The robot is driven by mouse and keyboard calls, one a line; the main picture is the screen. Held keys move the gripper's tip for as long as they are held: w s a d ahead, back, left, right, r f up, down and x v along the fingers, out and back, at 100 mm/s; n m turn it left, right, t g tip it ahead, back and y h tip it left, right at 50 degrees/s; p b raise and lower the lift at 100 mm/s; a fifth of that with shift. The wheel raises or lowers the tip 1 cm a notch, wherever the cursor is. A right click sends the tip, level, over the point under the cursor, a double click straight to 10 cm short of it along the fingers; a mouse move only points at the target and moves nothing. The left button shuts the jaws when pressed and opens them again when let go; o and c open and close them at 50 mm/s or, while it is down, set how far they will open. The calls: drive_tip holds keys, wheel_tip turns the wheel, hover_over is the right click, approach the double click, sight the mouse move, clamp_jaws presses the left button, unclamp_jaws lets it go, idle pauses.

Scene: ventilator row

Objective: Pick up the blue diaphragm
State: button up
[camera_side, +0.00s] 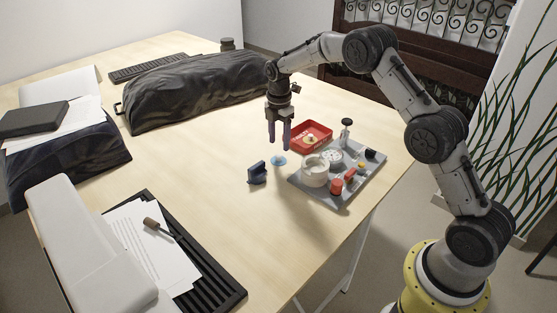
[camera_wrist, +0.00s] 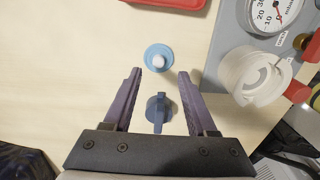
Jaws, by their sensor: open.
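The blue diaphragm (camera_side: 278,160) is a small light-blue disc lying flat on the wooden table. In the wrist view the blue diaphragm (camera_wrist: 158,58) shows a white raised centre and lies just past my fingertips, in line with the gap between them. My gripper (camera_side: 279,147) points down above the table near the disc, with its purple fingers apart and nothing between them. In the wrist view my gripper (camera_wrist: 160,73) is open.
A dark blue knob-like part (camera_side: 257,173) stands beside the disc; it also shows in the wrist view (camera_wrist: 158,110). A red tray (camera_side: 327,137) lies behind.

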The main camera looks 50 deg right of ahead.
sight(278, 155)
drive_tip(key=shift+w+f, duration=0.15)
drive_tip(key=shift+f, duration=2.45)
clamp_jaws()
